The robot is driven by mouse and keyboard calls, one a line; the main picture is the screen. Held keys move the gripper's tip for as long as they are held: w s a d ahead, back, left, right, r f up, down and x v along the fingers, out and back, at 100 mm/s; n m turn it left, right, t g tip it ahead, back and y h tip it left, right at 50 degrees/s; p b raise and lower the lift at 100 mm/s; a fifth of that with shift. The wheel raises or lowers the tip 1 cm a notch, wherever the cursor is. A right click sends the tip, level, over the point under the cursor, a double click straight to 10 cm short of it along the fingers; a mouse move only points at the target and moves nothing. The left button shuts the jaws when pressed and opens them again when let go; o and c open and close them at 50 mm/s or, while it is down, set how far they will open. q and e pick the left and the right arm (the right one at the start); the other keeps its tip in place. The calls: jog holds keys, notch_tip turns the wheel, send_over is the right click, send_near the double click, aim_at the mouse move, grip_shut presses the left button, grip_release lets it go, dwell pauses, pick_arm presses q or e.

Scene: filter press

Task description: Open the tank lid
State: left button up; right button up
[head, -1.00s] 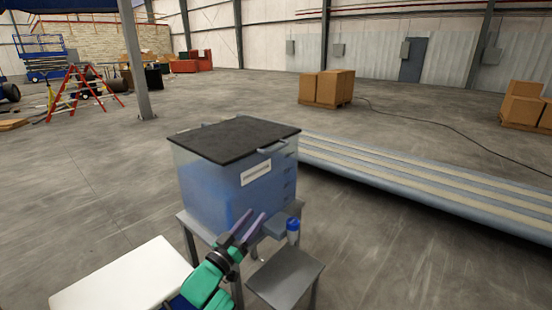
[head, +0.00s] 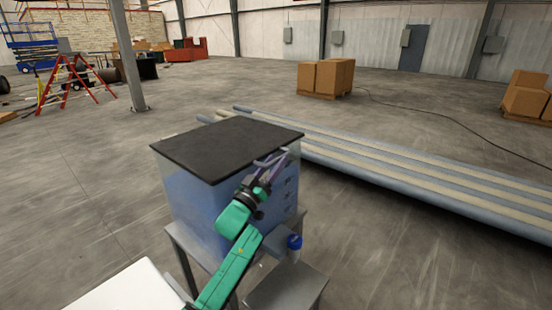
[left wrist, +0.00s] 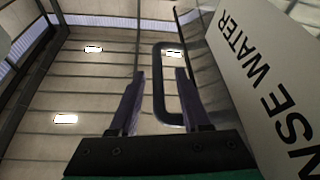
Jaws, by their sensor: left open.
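The tank (head: 195,205) is a translucent box with blue contents, standing on a grey stand. Its black flat lid (head: 225,147) lies closed on top. A grey handle (head: 272,158) sticks out at the lid's front right edge. My left gripper (head: 271,168) is just below the handle, its fingers pointing up at it. In the left wrist view the open fingers (left wrist: 159,88) stand apart, with the handle loop (left wrist: 160,85) showing between them and beyond. The white label (left wrist: 265,75) is at the right there. I cannot tell if the fingers touch the handle. My right gripper is not in view.
A white surface (head: 130,290) is at the lower left. Long pipes (head: 420,180) lie on the floor behind and to the right.

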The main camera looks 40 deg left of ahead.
pick_arm(q)
jog(key=shift+w+r, duration=0.4)
jog(key=shift+w, duration=0.1)
jog(key=shift+f, duration=0.1)
grip_shut()
dwell(1.0)
